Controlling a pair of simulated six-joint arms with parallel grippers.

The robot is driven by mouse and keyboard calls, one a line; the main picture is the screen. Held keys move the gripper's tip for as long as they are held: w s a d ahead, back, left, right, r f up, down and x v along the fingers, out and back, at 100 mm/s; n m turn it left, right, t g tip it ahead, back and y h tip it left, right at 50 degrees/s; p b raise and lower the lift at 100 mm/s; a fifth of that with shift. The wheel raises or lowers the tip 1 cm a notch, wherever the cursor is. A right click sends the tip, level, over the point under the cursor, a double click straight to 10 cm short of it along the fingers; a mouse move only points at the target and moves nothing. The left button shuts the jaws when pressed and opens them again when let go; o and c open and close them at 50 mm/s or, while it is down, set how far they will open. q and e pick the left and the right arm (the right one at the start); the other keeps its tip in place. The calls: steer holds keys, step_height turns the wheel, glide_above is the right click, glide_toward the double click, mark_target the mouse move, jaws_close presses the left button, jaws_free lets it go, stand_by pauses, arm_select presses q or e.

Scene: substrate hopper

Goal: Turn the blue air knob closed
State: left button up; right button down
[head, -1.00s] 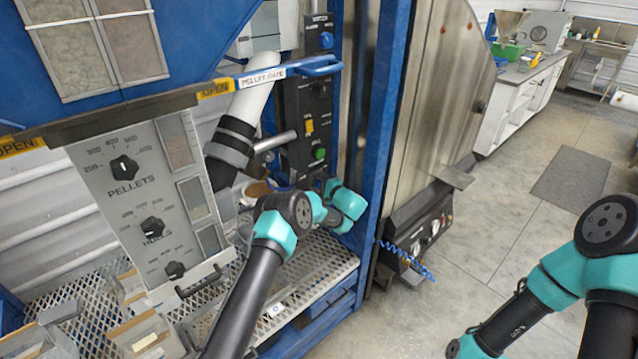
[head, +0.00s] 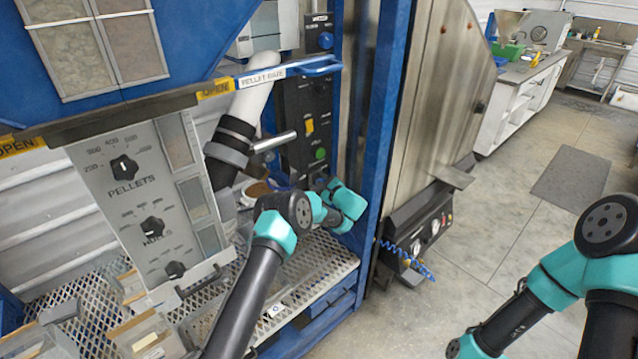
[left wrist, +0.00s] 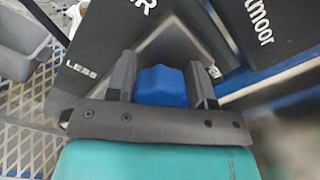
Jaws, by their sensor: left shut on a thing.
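The blue air knob (left wrist: 163,86) shows in the left wrist view between the two dark fingers of my left gripper (left wrist: 162,72). The fingers are shut on its sides. The knob sits on a dark panel (left wrist: 95,45) with white lettering, including "LESS" to its left. In the head view my left arm reaches to the lower part of the black control panel (head: 308,110). There the wrist hides the gripped knob and the fingertips. My right arm is at the lower right of the head view, and its gripper is out of the frame.
Another blue knob (head: 326,40) is high on the black panel, with a yellow switch (head: 310,126) and green button (head: 320,154) below. A blue upright post (head: 385,130) stands right of my left wrist. A perforated metal shelf (head: 325,262) lies beneath. The floor on the right is open.

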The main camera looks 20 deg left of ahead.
stand_by(0.5)
arm_select(q)
steer(key=o, duration=0.9)
steer(key=shift+o, duration=0.2)
steer(key=shift+d, duration=0.1)
steer(key=v, duration=1.7)
steer(key=shift+d, duration=0.1)
steer(key=x, duration=1.5)
steer(key=shift+w+a, duration=0.1)
steer(key=shift+a, duration=0.25)
steer(key=shift+d, duration=0.15)
steer(key=shift+w+a+n, duration=0.15)
steer(key=shift+a+n, duration=0.15)
steer(key=shift+n, duration=1.15)
steer(key=shift+w+a+n, duration=0.15)
steer(key=shift+a+n, duration=0.1)
steer(key=shift+n, duration=1.25)
steer(key=shift+w+a+n, duration=0.15)
steer(key=shift+a+n, duration=0.15)
steer(key=shift+n, duration=1.15)
